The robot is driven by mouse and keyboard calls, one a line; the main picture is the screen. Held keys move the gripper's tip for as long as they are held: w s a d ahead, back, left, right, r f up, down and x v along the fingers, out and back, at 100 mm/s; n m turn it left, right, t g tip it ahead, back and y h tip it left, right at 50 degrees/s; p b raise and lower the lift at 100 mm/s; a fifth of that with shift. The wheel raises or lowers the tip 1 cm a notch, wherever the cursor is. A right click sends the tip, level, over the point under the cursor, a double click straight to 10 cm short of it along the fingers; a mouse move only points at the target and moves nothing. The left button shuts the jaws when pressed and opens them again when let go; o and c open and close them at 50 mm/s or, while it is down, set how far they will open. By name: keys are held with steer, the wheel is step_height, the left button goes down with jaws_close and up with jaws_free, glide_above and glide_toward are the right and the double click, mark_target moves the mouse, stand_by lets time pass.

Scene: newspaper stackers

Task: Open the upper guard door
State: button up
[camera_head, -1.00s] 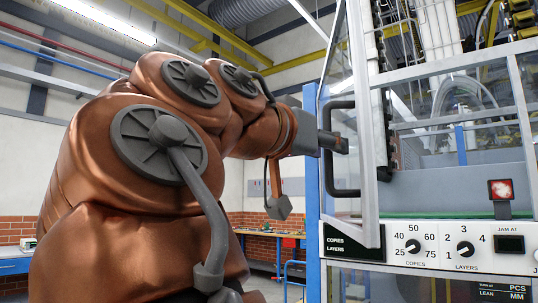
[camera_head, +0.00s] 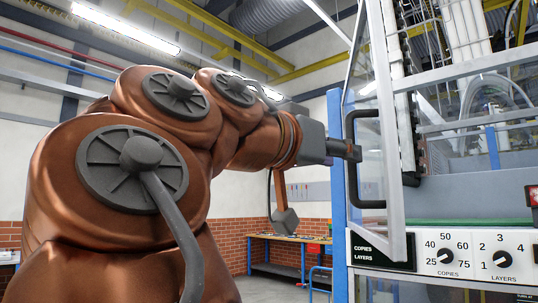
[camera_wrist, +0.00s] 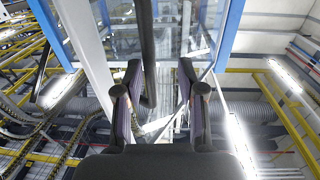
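The upper guard door (camera_head: 392,130) is a clear panel with a pale metal frame on the upper part of the machine. In the head view it stands at an angle to the machine's front, and its lower frame corner overlaps the control panel. Its dark bar handle (camera_head: 352,185) is on the left. My gripper (camera_head: 352,152) is at the handle's upright bar. In the wrist view my gripper's fingers (camera_wrist: 158,92) are spread apart, with the handle bar (camera_wrist: 148,50) running down between them, closer to the left finger. Whether either finger touches it is unclear.
The control panel (camera_head: 460,253), with COPIES and LAYERS dials, is below the door. A blue post (camera_head: 337,170) stands at the machine's left edge. A workbench (camera_head: 290,240) is against the brick wall behind. My arm fills the left of the head view.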

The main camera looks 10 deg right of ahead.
steer(key=a, duration=0.1)
steer(key=s+a+p, duration=0.1)
steer(key=a, duration=0.1)
steer(key=a+p, duration=0.1)
steer(key=a, duration=0.1)
steer(key=shift+s+a, duration=0.25)
steer(key=shift+s, duration=0.1)
stand_by(0.3)
stand_by(0.4)
steer(key=shift+c, duration=0.3)
